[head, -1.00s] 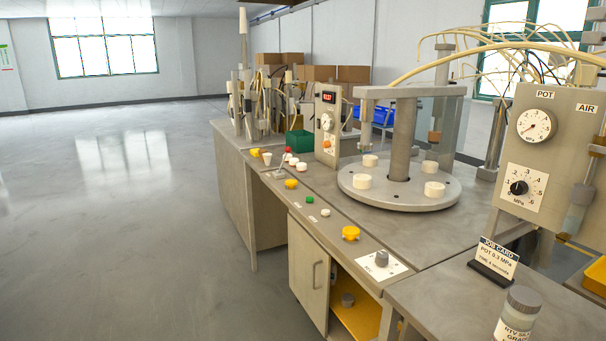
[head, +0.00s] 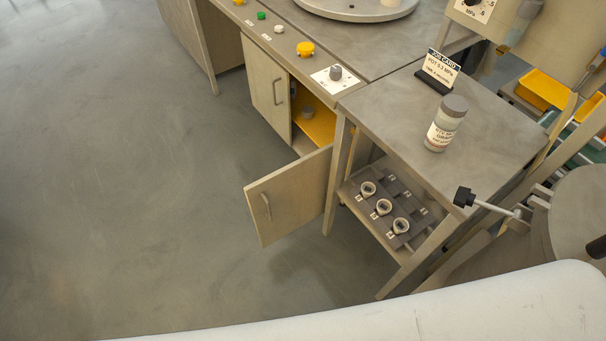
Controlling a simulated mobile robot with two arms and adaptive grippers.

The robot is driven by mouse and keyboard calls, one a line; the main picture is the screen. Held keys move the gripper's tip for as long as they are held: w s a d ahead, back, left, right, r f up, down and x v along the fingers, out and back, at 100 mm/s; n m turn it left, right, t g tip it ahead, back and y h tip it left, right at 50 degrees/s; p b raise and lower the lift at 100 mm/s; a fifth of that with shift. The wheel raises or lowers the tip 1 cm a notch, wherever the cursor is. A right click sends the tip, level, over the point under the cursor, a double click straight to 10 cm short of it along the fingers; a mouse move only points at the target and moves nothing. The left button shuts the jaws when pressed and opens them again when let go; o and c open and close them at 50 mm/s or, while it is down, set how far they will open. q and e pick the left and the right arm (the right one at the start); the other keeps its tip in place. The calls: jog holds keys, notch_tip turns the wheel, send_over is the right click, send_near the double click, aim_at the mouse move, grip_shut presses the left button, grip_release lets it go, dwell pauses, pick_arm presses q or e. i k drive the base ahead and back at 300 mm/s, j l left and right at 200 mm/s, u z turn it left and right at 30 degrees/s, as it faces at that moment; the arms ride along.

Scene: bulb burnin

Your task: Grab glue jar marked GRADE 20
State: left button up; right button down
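A jar (head: 445,125) with a grey lid and a white label stands upright on the grey side table (head: 400,120). The label's print is small and partly turned away; it seems to read RTV and GRADE, but I cannot read the number. A small grey round item (head: 307,113) sits inside the open cabinet on a yellow shelf (head: 322,128); I cannot tell what it is. Neither of my grippers is in view.
A job card (head: 440,68) stands behind the jar. A cabinet door (head: 288,196) hangs open into the aisle. Several round fittings (head: 383,207) sit on the lower shelf. A black-knobbed lever (head: 464,197) juts out at right. Floor at left is clear.

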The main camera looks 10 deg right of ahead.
aim_at(442, 128)
jog(key=l+z, duration=0.1)
jog(key=z, duration=0.65)
jog(key=l+z, duration=0.15)
jog(key=z, duration=0.2)
